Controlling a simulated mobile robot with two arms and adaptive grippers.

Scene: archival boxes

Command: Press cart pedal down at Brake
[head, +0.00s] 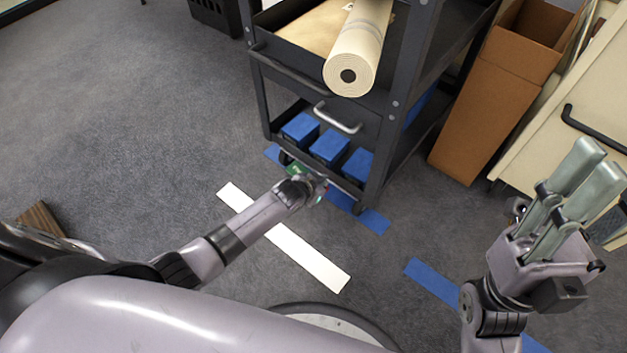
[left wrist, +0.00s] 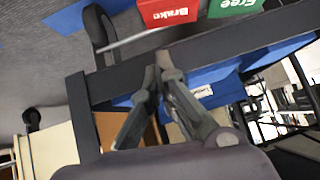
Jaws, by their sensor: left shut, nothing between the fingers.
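The cart (head: 385,150) is dark grey. At its lower front a green pedal (head: 296,170) shows beside my left wrist. In the left wrist view a red pedal marked Brake (left wrist: 170,13) and a green pedal marked Free (left wrist: 232,9) sit side by side at the top. My left gripper (left wrist: 160,68) is shut and empty, its fingertips together below the red pedal in that picture and apart from it. In the head view its fingers are mostly hidden by my wrist at the cart's lower front edge. My right gripper (head: 600,168) is raised at the right, fingers apart, empty.
A cream roll (head: 358,45) lies on the cart's top, and blue boxes (head: 329,147) stand on its lower shelf. A brown carton (head: 490,100) stands right of the cart. White tape (head: 300,250) and blue tape (head: 432,283) mark the floor.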

